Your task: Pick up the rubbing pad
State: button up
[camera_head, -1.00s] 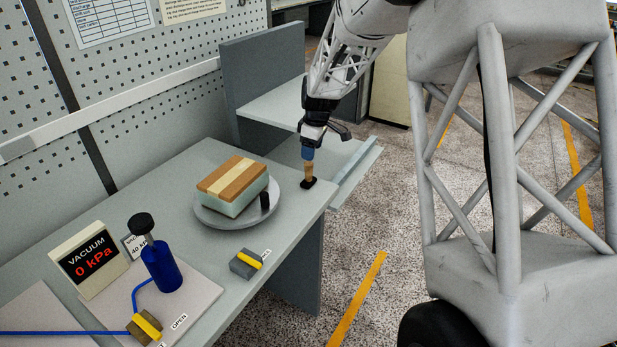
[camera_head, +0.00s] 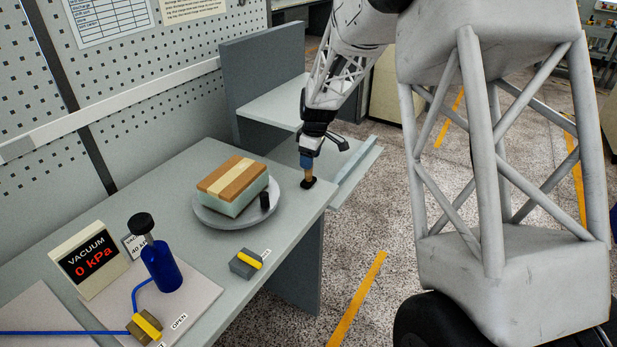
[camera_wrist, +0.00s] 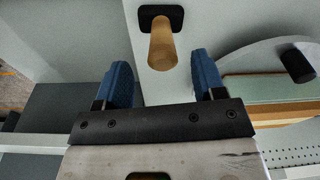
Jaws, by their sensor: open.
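The rubbing pad (camera_head: 308,182) stands upright near the table's right edge, with a dark base and a light wooden handle. In the wrist view its handle (camera_wrist: 162,48) points toward the camera, with the square black base behind it. My gripper (camera_head: 306,164) is above the pad, its blue fingers around the handle's upper end as seen from the head camera. In the wrist view my gripper (camera_wrist: 164,78) is open, and the handle lies ahead of the gap between the fingers, seemingly untouched. Contact is hard to judge.
A round grey plate (camera_head: 213,219) carrying a layered wood and pale green block (camera_head: 233,184) is left of the pad, with a small black cylinder (camera_head: 265,201) at its rim. A grey and yellow block (camera_head: 246,264) lies in front. A grey shelf (camera_head: 272,105) stands behind.

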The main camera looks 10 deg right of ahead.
aim_at(308, 180)
jog(key=shift+a+f, duration=0.15)
jog(key=shift+f, duration=0.95)
jog(key=shift+a+f, duration=0.15)
jog(key=shift+f, duration=0.95)
jog(key=c, duration=1.1)
jog(key=shift+r, duration=0.15)
jog(key=shift+r, duration=1.45)
jog(key=shift+s+r, duration=0.15)
jog(key=shift+r, duration=0.1)
jog(key=s, duration=0.5)
jog(key=s+r, duration=0.1)
jog(key=s, duration=0.9)
jog(key=shift+s+a+r, duration=0.2)
jog(key=shift+s, duration=0.1)
